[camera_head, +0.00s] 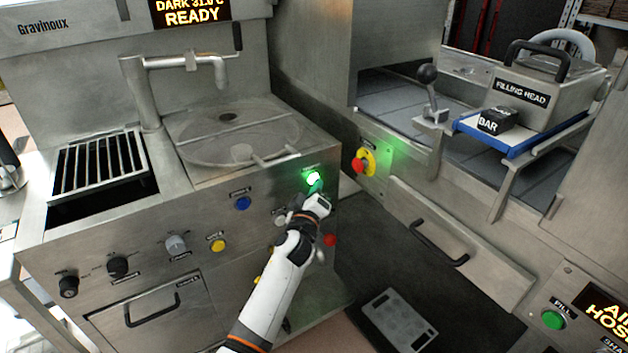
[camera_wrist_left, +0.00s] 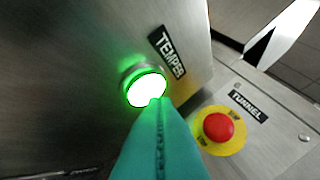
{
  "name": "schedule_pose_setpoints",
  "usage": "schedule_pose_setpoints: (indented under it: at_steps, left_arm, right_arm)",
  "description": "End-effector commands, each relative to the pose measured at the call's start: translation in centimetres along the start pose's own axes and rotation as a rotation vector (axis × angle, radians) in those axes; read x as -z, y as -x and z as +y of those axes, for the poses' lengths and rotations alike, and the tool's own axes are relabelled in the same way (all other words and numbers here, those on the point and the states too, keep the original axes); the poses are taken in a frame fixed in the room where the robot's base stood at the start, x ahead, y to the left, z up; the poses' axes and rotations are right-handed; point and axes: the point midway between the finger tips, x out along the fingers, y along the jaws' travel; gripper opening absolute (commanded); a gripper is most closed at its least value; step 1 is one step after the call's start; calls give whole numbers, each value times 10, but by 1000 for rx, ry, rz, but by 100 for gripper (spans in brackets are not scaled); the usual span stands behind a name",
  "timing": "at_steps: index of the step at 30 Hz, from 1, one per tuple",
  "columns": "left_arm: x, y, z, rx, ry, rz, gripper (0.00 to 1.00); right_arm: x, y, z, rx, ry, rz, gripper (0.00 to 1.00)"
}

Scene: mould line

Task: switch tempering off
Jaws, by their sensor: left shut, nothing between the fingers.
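The tempering button (camera_head: 313,178) glows green at the right end of the tempering machine's front panel. In the left wrist view the lit button (camera_wrist_left: 147,88) sits beside a label reading TEMPER (camera_wrist_left: 167,52). My left gripper (camera_head: 316,190) is shut and empty, with its fingertips at the lower edge of the button. In the left wrist view the green fingers (camera_wrist_left: 157,108) overlap the button's lower rim; I cannot tell whether they press it. The machine's display (camera_head: 190,12) reads DARK 31.0 C READY. My right gripper is not in view.
A red emergency knob (camera_head: 358,166) on a yellow plate is close to the right, labelled TUNNEL in the wrist view. A blue button (camera_head: 243,203), a yellow button (camera_head: 218,245) and a red button (camera_head: 330,240) are nearby. The filling head (camera_head: 540,95) stands at the upper right.

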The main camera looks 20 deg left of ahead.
Motion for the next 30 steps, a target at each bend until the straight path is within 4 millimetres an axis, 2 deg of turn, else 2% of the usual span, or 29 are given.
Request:
schedule_pose_setpoints:
  at_steps: [30]
  left_arm:
    - [-5, -6, 4, 0, 0, 0, 0]
  right_arm:
    - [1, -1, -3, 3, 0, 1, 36]
